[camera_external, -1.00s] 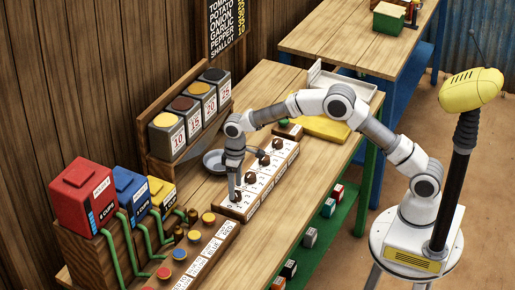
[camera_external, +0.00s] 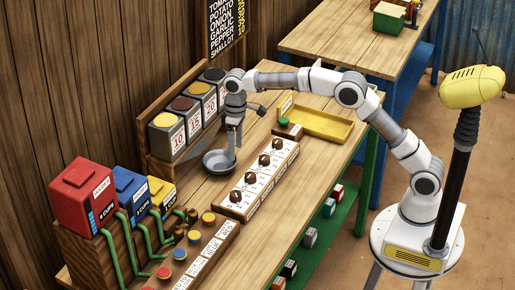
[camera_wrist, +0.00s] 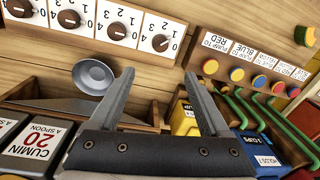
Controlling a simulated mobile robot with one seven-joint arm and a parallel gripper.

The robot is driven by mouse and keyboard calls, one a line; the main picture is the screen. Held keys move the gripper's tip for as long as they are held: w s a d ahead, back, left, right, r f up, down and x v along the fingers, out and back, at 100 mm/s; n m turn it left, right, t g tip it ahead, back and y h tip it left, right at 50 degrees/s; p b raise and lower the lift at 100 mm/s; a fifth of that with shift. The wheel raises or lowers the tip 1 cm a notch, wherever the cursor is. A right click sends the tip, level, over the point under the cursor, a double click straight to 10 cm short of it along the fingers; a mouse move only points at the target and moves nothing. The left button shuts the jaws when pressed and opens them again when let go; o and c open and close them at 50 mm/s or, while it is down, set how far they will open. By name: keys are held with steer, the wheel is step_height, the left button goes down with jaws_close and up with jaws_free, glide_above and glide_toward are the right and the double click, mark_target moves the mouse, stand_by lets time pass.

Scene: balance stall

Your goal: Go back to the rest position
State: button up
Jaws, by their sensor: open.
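My gripper (camera_external: 237,148) is at the end of my arm, which reaches over the bench toward the back wall. It points down and its fingers are apart. In the wrist view my gripper (camera_wrist: 158,74) shows two spread fingers with nothing between them. The fingertips are just beside the grey bowl (camera_external: 219,162) in the outside view; I cannot tell the exact height gap. In the wrist view the bowl (camera_wrist: 93,76) lies left of the left finger, apart from it.
A dial panel (camera_external: 258,182) with several dark knobs stands in front of the bowl. Spice canisters (camera_external: 165,135) line the rack behind. Red, blue and yellow dispensers (camera_external: 85,195) stand at left, by coloured buttons (camera_external: 208,218). A yellow tray (camera_external: 325,124) is at right.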

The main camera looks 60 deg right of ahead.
steer(key=s+d+r+t, duration=0.1)
steer(key=s+d+r, duration=0.1)
steer(key=s+r, duration=0.3)
steer(key=s+d+r+m+t, duration=0.1)
steer(key=s+d+r, duration=0.1)
steer(key=s+r, duration=0.35)
steer(key=s+d+r+t, duration=0.1)
steer(key=s+d+r, duration=0.2)
steer(key=s, duration=0.5)
steer(key=s+d+f+t, duration=0.1)
steer(key=s+d+f, duration=0.1)
steer(key=s, duration=0.7)
steer(key=s+d+f+m+t+h, duration=0.1)
steer(key=s+d+f, duration=0.1)
steer(key=s, duration=0.7)
steer(key=shift+s+f+t, duration=0.4)
steer(key=shift+f, duration=0.25)
step_height(320, 180, down, 20)
steer(key=b, duration=2)
steer(key=shift+f, duration=0.2)
